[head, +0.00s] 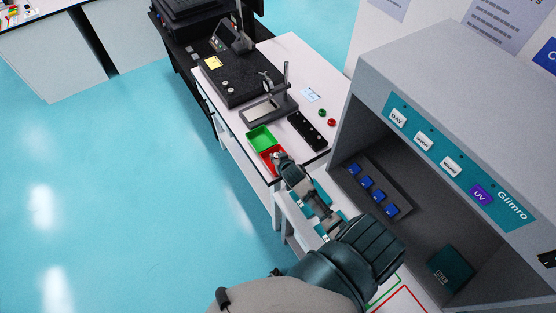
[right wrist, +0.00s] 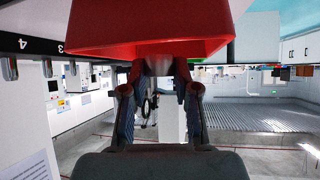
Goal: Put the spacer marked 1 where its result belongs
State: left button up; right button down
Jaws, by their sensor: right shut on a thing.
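My right gripper (head: 279,160) is at the red tray (head: 265,154), its fingertips over the tray's right part. In the right wrist view the gripper (right wrist: 158,70) points up at the red tray (right wrist: 150,45), which fills the top of the picture. The gripper is shut on a small grey piece, seemingly the spacer (right wrist: 158,65); its marking cannot be read, and the fingers and tray partly hide it. The green tray (head: 261,138) adjoins the red one. My left gripper is not in view.
The black numbered rack (head: 307,131) lies right of the trays. The test stand (head: 268,108) stands behind them, with green (head: 322,112) and red (head: 332,122) buttons to the right. The grey light booth (head: 440,80) with blue blocks (head: 366,182) is close on the right.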

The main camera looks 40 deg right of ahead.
notch_tip(320, 180, down, 3)
jog(key=shift+s+d+f, duration=0.1)
jog(key=shift+s+d, duration=0.05)
jog(key=shift+f, duration=0.2)
jog(key=shift+a, duration=0.4)
jog(key=c, duration=1.2)
grip_release()
jog(key=shift+c, duration=0.2)
jog(key=shift+o, duration=0.4)
jog(key=shift+d, duration=0.2)
jog(key=shift+d, duration=0.1)
